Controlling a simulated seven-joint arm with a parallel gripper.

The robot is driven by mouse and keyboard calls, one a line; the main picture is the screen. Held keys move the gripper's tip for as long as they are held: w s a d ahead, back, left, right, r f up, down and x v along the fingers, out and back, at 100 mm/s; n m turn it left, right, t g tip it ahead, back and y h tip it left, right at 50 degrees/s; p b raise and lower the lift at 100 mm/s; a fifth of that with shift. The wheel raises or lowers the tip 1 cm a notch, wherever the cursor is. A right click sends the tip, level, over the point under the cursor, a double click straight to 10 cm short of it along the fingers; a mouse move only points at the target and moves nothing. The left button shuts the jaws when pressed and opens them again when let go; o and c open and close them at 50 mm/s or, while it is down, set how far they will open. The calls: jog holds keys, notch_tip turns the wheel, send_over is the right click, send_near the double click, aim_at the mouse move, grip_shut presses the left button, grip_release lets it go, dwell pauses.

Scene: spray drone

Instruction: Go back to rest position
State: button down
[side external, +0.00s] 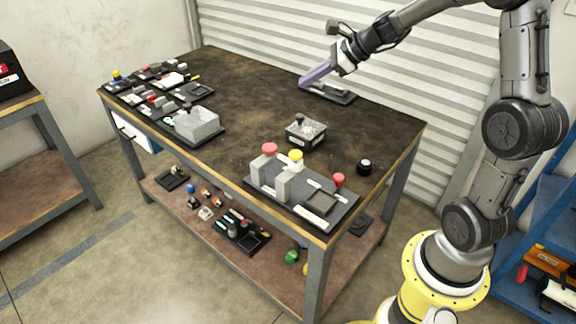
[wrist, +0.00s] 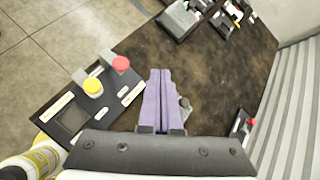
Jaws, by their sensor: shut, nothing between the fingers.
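My gripper (side external: 303,84) has long purple fingers. In the side external view it is over the far right part of the dark worktable (side external: 250,85), close to a dark flat panel (side external: 340,97) near the back edge. I cannot tell whether it touches that panel. In the wrist view my gripper (wrist: 160,72) has its two fingers pressed together with nothing between them. They point over the tabletop, and a small grey item (wrist: 185,104) is partly hidden beside the fingers.
A panel with red and yellow buttons (side external: 300,190) sits at the table's front corner. A joystick box (side external: 306,130) and a black knob (side external: 365,167) are nearby. Several panels and a grey box (side external: 197,122) fill the left end. The table's middle is clear. A corrugated wall (side external: 410,90) stands behind.

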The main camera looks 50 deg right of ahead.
jog(key=s+a+r+n+g, duration=0.1)
jog(key=s+a+r+n, duration=0.3)
jog(key=s+a+n, duration=0.4)
jog(key=s+a+r+n+g, duration=0.1)
jog(key=s+a+r+n, duration=0.2)
jog(key=s+a+n, duration=0.55)
jog(key=s+d+f+n+h, duration=0.1)
jog(key=s+f+n, duration=0.2)
jog(key=s+n, duration=0.2)
jog(key=s+d+f+n+g+h, duration=0.1)
jog(key=s+d+f+n+h, duration=0.1)
jog(key=s+n, duration=0.4)
jog(key=shift+s+d+f+g+h, duration=0.15)
jog(key=shift+s+f+g+h, duration=0.25)
jog(key=shift+s, duration=0.5)
